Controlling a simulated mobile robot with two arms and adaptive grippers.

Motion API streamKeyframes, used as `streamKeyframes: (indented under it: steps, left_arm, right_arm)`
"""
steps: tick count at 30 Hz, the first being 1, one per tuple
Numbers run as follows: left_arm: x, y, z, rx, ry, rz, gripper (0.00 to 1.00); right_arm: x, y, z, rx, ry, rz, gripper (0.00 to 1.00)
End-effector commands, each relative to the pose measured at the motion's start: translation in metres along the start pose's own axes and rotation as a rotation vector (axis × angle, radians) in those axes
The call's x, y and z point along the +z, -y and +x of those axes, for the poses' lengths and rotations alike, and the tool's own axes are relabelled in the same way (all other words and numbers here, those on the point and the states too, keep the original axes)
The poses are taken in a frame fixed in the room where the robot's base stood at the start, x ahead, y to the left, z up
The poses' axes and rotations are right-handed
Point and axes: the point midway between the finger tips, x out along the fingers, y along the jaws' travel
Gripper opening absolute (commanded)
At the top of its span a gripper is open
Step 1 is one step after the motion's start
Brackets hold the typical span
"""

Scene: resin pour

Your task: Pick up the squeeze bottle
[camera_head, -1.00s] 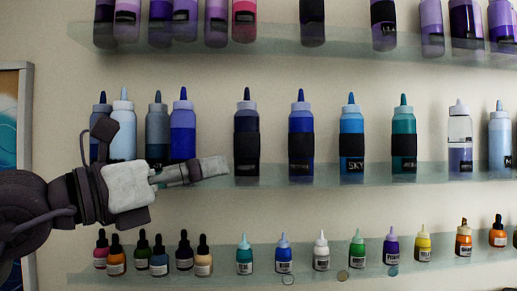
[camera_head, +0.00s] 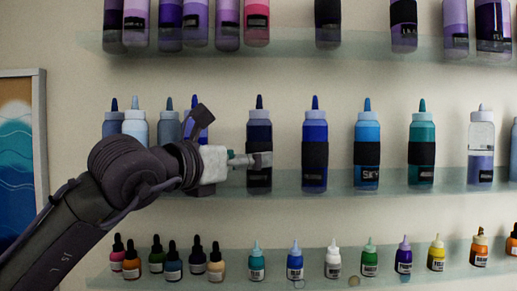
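Squeeze bottles with pointed tips stand on the middle glass shelf. A dark navy squeeze bottle (camera_head: 259,128) with a black band stands at my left gripper (camera_head: 258,161). The gripper's fingers overlap the bottle's lower middle in the picture. I cannot tell whether they touch it or stand in front of it, or how far apart they are. The bottle is upright on the shelf. To its right stand a blue bottle (camera_head: 315,133), a sky-blue bottle (camera_head: 367,133) and a teal bottle (camera_head: 422,132). My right gripper is not in view.
My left arm partly covers several bottles at the left of the middle shelf (camera_head: 340,182). The upper shelf (camera_head: 285,48) holds purple and pink bottles. The lower shelf (camera_head: 345,283) holds small dropper bottles. A framed picture (camera_head: 20,160) hangs at the left.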

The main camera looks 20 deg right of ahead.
Motion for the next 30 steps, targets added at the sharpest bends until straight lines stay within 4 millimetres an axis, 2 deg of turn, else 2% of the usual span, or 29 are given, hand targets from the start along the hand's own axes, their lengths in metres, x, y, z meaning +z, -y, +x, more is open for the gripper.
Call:
streamKeyframes:
  steps: [1, 6, 16, 27, 29, 30]
  left_arm:
    - [0.005, 0.001, 0.010, -0.002, -0.002, -0.003, 0.82]
    - [0.003, 0.001, 0.034, -0.001, -0.002, -0.004, 0.82]
    - [0.000, 0.000, 0.040, -0.001, 0.000, -0.001, 0.81]
    - [0.000, 0.000, 0.040, -0.001, 0.000, -0.001, 0.19]
    - [0.000, 0.000, 0.040, -0.001, 0.000, -0.001, 0.09]
    - [0.001, 0.000, 0.039, -0.001, 0.002, -0.001, 0.08]
  right_arm:
    - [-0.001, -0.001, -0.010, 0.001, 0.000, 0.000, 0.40]
    - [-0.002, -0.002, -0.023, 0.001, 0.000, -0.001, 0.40]
    - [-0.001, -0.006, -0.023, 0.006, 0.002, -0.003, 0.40]
    - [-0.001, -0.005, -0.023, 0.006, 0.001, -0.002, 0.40]
    - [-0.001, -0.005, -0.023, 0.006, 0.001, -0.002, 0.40]
    - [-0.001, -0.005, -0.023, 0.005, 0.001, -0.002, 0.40]
